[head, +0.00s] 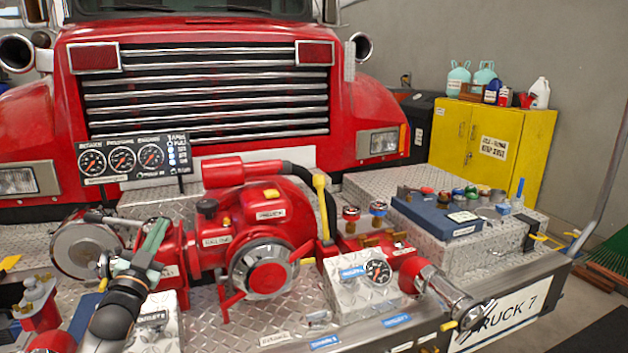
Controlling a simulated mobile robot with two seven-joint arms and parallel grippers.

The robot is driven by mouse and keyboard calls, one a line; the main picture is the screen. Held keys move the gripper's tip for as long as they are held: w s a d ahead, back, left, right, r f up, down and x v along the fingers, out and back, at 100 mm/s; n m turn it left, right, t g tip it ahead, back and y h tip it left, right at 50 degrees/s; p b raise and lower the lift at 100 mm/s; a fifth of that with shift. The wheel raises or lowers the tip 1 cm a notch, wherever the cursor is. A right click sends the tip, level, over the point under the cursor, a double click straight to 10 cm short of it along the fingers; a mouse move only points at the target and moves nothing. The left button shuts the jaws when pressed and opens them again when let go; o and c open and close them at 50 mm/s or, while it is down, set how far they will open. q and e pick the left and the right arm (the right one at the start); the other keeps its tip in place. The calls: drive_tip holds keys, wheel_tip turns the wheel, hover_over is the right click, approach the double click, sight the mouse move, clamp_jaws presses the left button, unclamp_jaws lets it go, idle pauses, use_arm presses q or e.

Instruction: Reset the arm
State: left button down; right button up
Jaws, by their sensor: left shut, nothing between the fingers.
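My left arm comes in from the bottom left. My left gripper (156,232), with pale green fingers, is shut and empty, beside the left end of the red pump (262,225) and to the right of a round chrome cap (86,248). I cannot tell whether it touches the pump. The pump sits on the truck's diamond-plate bumper (220,318). A yellow-topped lever (320,205) stands at its right side. My right gripper is not in view.
A gauge panel (135,160) stands behind the pump. A gauge box (365,282) and a chrome outlet (450,295) are at the front right. A blue case (435,222) with several fittings lies on the right deck. A yellow cabinet (490,145) stands behind.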

use_arm(q)
wheel_tip(320, 180, down, 7)
drive_tip(key=w+a+n+g+y, duration=0.1)
drive_tip(key=a+n+g+y, duration=0.2)
drive_tip(key=n+g, duration=0.1)
drive_tip(key=s+d+f+g+h, duration=0.1)
drive_tip(key=s+d+f+g, duration=0.15)
drive_tip(key=s+f, duration=0.45)
drive_tip(key=s+d+f+g+h, duration=0.15)
drive_tip(key=d+f, duration=0.25)
drive_tip(key=f, duration=0.6)
drive_tip(key=s+d+f+g, duration=0.1)
drive_tip(key=s+d+f, duration=0.3)
drive_tip(key=s, duration=0.7)
drive_tip(key=s+d+f+g+h, duration=0.1)
drive_tip(key=s+d+f+g, duration=0.1)
drive_tip(key=s+d+f, duration=0.2)
drive_tip(key=s+d+f+g+h, duration=0.1)
drive_tip(key=s+d+f, duration=0.3)
drive_tip(key=s, duration=1.3)
wheel_tip(320, 180, down, 5)
drive_tip(key=shift+s+d+r, duration=0.15)
drive_tip(key=shift+s+d, duration=0.05)
drive_tip(key=shift+s, duration=0.1)
